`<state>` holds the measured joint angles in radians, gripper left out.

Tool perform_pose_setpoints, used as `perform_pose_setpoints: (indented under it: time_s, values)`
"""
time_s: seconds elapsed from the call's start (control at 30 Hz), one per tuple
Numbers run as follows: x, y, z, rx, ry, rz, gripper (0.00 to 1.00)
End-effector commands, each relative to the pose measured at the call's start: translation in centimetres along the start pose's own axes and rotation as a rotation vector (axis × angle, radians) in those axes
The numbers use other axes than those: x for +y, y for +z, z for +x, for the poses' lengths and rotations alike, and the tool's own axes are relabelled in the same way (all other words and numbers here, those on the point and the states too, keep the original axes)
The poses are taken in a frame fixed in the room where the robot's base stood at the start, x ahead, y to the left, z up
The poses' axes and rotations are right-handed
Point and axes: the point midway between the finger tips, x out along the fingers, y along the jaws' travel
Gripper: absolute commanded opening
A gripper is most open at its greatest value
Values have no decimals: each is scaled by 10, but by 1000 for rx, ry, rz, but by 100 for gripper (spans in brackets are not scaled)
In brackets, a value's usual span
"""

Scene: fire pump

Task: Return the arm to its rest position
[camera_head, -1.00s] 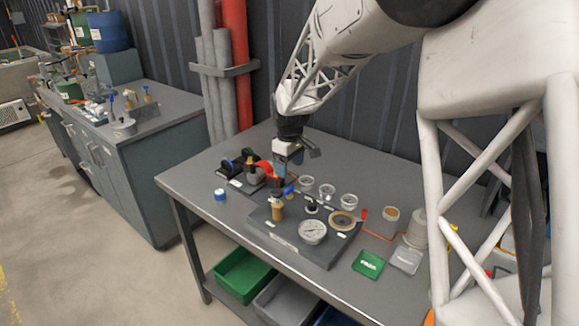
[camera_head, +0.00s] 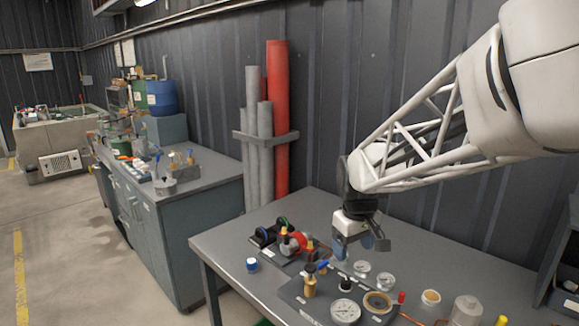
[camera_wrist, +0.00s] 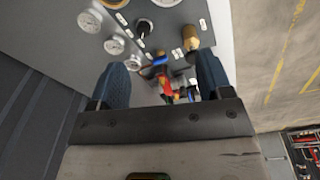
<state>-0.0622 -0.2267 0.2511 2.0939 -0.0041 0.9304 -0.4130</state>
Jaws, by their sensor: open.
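My gripper (camera_head: 354,246) hangs from my arm above the back of the workbench, with its two blue-padded fingers apart. In the wrist view my gripper (camera_wrist: 163,75) shows a clear gap between the fingers, with nothing held. The grey fitting board (camera_head: 292,289) lies below it, holding a brass fitting (camera_head: 310,282) and a large white-faced gauge (camera_head: 345,311). The small red pump (camera_head: 298,243) stands to the left of the gripper. The wrist view also shows the brass fitting (camera_wrist: 190,38) and several gauges on the board, beyond the fingertips.
The workbench (camera_head: 225,240) has bare top at its left and back. A blue-capped item (camera_head: 252,264) stands near its left edge. Grey and red pipes (camera_head: 278,120) stand against the dark wall behind. A second bench (camera_head: 205,185) is at left.

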Motion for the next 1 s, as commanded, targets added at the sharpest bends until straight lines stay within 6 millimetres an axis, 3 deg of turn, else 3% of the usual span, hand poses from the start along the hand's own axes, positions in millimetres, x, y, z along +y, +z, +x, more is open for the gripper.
perform_pose_setpoints:
  time_s: [0.2,0.5,0.8,1.0]
  values:
    - [-16,56,-22,29,14,105,72]
    - [-40,130,-38,68,29,252,72]
    - [-66,201,-40,108,40,395,72]
    - [-79,233,-36,126,44,466,72]
